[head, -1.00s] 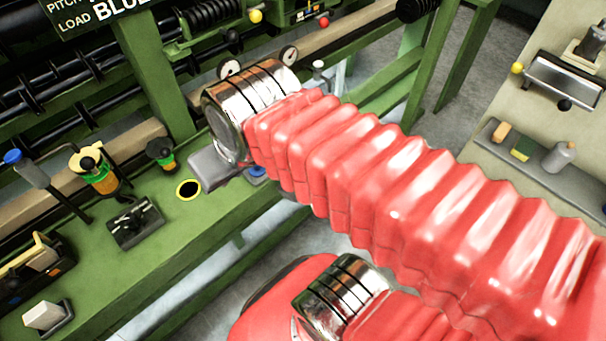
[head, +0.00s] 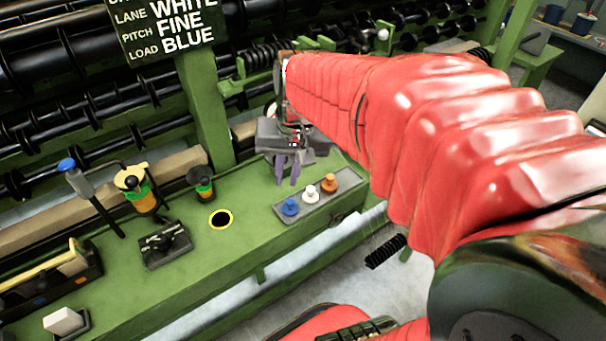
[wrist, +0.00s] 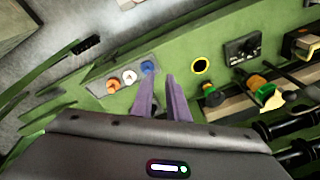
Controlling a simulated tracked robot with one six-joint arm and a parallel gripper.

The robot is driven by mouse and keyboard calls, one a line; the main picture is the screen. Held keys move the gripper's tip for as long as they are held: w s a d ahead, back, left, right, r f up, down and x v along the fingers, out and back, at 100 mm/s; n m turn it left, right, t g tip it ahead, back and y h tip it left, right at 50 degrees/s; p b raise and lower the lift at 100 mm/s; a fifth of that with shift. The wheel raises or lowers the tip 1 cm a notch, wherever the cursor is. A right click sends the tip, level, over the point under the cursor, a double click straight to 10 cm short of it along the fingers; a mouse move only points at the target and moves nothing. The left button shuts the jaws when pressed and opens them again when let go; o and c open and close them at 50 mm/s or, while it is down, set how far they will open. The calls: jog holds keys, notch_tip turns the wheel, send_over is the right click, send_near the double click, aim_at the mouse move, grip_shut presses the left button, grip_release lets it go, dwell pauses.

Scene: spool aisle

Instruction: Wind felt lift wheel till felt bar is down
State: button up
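My gripper (head: 287,170) hangs over the green bench with its two purple fingers pointing down, a gap between them and nothing held. It also shows in the wrist view (wrist: 162,82). A yellow-topped wheel on an orange and green stem (head: 132,180), perhaps the felt lift wheel, stands on the bench well to the left of my gripper. In the wrist view this wheel (wrist: 262,88) is at the right. A long beige bar (head: 180,172) runs behind the bench controls; it may be the felt bar. I cannot tell its height, and my arm hides part of it.
A grey tray (head: 335,205) with blue, white and orange knobs lies close right of my gripper. A yellow-rimmed hole (head: 220,219), a dark green-banded knob (head: 201,184), a black switch box (head: 165,244) and a blue-topped lever (head: 75,178) stand left. Black rollers (head: 60,70) lie behind.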

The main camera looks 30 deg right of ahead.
jog(key=w+d+f+m+g, duration=0.1)
jog(key=w+d+f+m, duration=0.25)
jog(key=d, duration=0.35)
jog(key=m+g+y, duration=0.1)
jog(key=m+y, duration=0.1)
jog(key=m, duration=0.1)
send_over(332, 228)
jog(key=w+a, duration=0.3)
notch_tip(332, 228, down, 6)
jog(key=s+d+f+m+y, duration=0.2)
jog(key=d+f+m, duration=0.3)
jog(key=d+f, duration=0.5)
jog(key=shift+s+d+f+g, duration=0.25)
jog(key=shift+f+g, duration=0.15)
jog(key=shift+f, duration=0.3)
jog(key=shift+f, duration=0.1)
jog(key=x, duration=1.3)
jog(key=shift+w+a+f, duration=0.1)
jog(key=shift+a+f, duration=0.1)
jog(key=shift+a, duration=0.1)
grip_shut()
jog(key=shift+a, duration=0.1)
